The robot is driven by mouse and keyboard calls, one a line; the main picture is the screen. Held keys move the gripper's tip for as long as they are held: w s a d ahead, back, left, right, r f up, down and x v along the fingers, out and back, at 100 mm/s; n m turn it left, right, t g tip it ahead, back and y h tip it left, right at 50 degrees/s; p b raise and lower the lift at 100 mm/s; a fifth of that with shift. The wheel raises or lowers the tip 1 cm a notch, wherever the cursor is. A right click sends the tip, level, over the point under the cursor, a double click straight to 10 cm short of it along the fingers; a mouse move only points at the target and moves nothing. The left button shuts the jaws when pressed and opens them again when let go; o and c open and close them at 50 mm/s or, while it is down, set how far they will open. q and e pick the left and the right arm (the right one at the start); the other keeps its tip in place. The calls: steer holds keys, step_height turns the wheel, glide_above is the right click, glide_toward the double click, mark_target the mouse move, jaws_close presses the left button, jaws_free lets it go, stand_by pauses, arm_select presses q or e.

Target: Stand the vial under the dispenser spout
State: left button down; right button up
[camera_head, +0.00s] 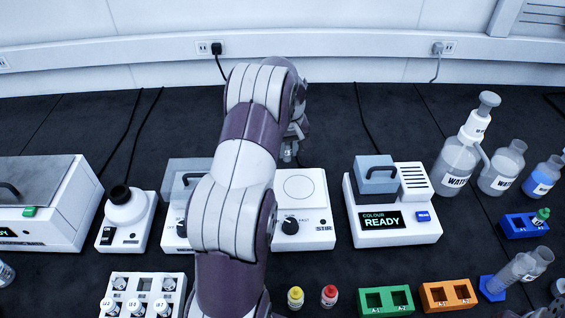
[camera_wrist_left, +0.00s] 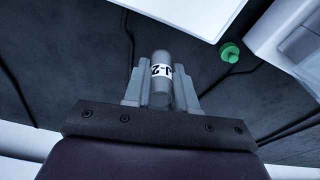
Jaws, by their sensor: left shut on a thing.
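My left gripper (camera_head: 294,135) is partly hidden behind my own arm in the head view, over the back of the bench behind the stirrer. In the left wrist view my left gripper (camera_wrist_left: 161,88) is shut on a clear vial (camera_wrist_left: 161,70) with a white label with dark print. The vial's lower part is hidden between the fingers. The dispenser (camera_head: 456,165) is a clear bottle marked as water with a white pump head, at the right of the bench. Its spout (camera_head: 483,152) angles down to the right. The held vial is well left of it. My right gripper is out of view.
A stirrer (camera_head: 299,187) and a colour reader (camera_head: 392,220) stand between my arm and the dispenser. Clear bottles (camera_head: 502,170) stand close right of the dispenser. Green (camera_head: 385,301) and orange (camera_head: 448,295) racks are in front. A green cap (camera_wrist_left: 230,52) shows in the wrist view.

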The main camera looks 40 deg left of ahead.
arm_select(q)
steer(key=shift+s+a+f, duration=0.4)
steer(key=shift+a+f, duration=0.2)
steer(key=shift+a, duration=0.05)
step_height(320, 180, down, 4)
steer(key=shift+r, duration=0.1)
steer(key=shift+s, duration=0.1)
steer(key=c, duration=0.9)
jaws_free()
